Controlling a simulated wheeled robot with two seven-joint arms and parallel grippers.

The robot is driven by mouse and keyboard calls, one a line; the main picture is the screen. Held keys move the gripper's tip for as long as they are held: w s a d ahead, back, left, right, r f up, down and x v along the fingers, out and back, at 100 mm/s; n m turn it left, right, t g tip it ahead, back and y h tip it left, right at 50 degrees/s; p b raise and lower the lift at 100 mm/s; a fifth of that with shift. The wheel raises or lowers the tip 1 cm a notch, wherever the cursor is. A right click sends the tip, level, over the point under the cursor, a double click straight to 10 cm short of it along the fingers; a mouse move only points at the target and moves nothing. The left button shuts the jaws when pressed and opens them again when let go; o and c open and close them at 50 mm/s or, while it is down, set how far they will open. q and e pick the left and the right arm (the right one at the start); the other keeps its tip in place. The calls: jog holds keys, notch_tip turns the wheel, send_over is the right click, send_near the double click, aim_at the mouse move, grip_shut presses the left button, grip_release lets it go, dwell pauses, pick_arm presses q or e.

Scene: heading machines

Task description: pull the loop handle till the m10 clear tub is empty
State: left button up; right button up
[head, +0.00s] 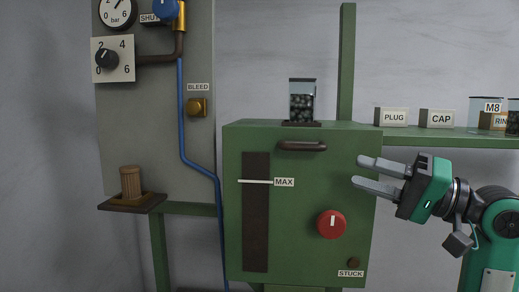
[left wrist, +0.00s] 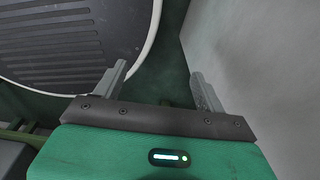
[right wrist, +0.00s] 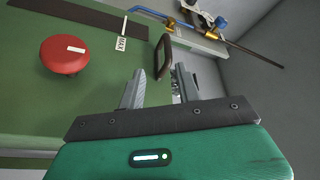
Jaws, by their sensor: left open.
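The loop handle (head: 302,146) is a dark bar on the upper front of the green machine. In the right wrist view the loop handle (right wrist: 164,57) stands out from the green face, ahead of the fingers. A clear tub (head: 302,100) with dark round pieces inside stands on the machine's top; no M10 label is readable on it. My right gripper (head: 358,172) is open and empty, to the right of the handle and a little lower, apart from it. My left gripper (left wrist: 158,73) is open and empty, outside the head view.
The green machine (head: 310,250) carries a red knob (head: 332,224), a MAX slot and a STUCK label. A shelf on the right holds PLUG (head: 391,117) and CAP (head: 437,119) blocks and an M8 tub (head: 486,108). A grey panel (head: 150,120) with gauge and valves stands left.

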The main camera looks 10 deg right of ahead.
aim_at(301, 148)
jog(key=p+x, duration=0.2)
jog(key=x, duration=0.1)
jog(key=r+p+x, duration=0.1)
jog(key=p+x, duration=0.1)
jog(key=x, duration=0.2)
jog(key=shift+s+a+r, duration=0.1)
jog(key=shift+a+r, duration=0.05)
jog(key=shift+r, duration=0.1)
jog(key=p+x, duration=0.2)
jog(key=x, duration=0.1)
jog(key=shift+w+a+r, duration=0.1)
jog(key=shift+w+a, duration=0.1)
jog(key=shift+a, duration=0.1)
jog(key=shift+w+a+p, duration=0.2)
jog(key=shift+a+p, duration=0.1)
jog(key=shift+w+a, duration=0.3)
jog(key=shift+a, duration=0.1)
jog(key=shift+d, duration=0.1)
jog(key=c, duration=0.7)
pick_arm(q)
notch_tip(301, 148, up, 7)
jog(key=d, duration=0.1)
jog(key=shift+s, duration=0.35)
pick_arm(e)
grip_shut()
